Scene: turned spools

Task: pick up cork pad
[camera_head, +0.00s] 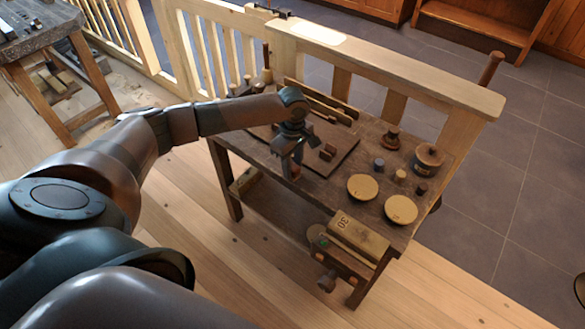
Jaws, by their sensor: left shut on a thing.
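My left gripper (290,172) reaches down over the near edge of a dark flat board (346,143) on the workbench. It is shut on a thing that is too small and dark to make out. Two round, flat, tan discs that look like cork lie to its right on the bench. One disc (363,187) is nearer the gripper, and the other disc (401,210) is farther right near the bench's end. The gripper is apart from both discs.
A small brown block (328,152) lies on the board just right of the gripper. A vise (352,241) is at the near right corner. A wooden railing (400,68) runs behind.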

